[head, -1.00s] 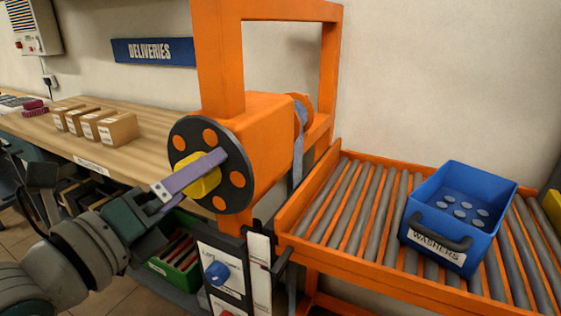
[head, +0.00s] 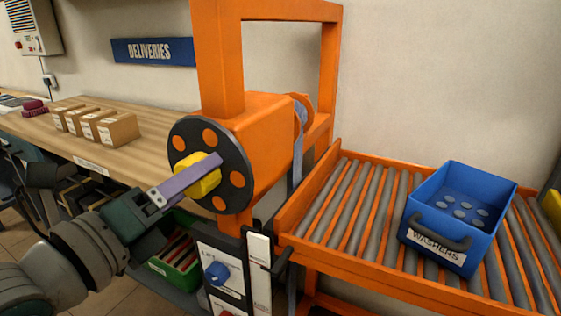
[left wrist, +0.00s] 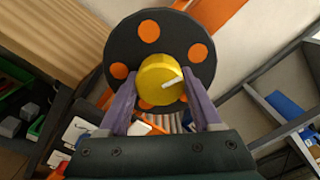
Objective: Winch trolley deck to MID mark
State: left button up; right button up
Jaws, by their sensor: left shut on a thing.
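The winch is an orange housing (head: 268,130) on an orange mast, with a black disc (head: 238,160) with orange spots and a yellow hub knob (head: 210,183) on its face. My left gripper (head: 205,172) is shut on the yellow knob; in the left wrist view its purple fingers sit on both sides of the knob (left wrist: 158,78), which has a white line on it. The roller deck (head: 350,200) has an orange frame and carries a blue bin (head: 435,235) labelled WASHERS. A white strip (head: 259,263) stands by the mast; I cannot read a MID mark. My right gripper is out of view.
A panel with a blue dial (head: 217,272) is below the winch. A wooden bench (head: 155,155) with several cardboard boxes (head: 118,130) stands behind on the left. A green crate (head: 178,268) is under my left arm.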

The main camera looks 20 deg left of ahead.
pick_arm(q)
jog(key=shift+r+n, duration=0.1)
jog(key=shift+n, duration=0.2)
jog(key=n+p, duration=0.2)
jog(key=n, duration=0.1)
jog(key=shift+n, duration=0.4)
jog(key=n+p, duration=0.1)
jog(key=n, duration=0.4)
jog(key=shift+p, duration=0.35)
jog(key=n+p, duration=0.1)
jog(key=n, duration=0.4)
jog(key=n+p, duration=0.1)
jog(key=n, duration=0.9)
jog(key=shift+n+p, duration=0.3)
jog(key=shift+n, duration=0.1)
jog(key=n, duration=0.4)
jog(key=shift+a+n, duration=0.1)
jog(key=shift+n, duration=0.2)
jog(key=n, duration=0.5)
jog(key=shift+n+b, duration=0.6)
jog(key=shift+n, duration=1.8)
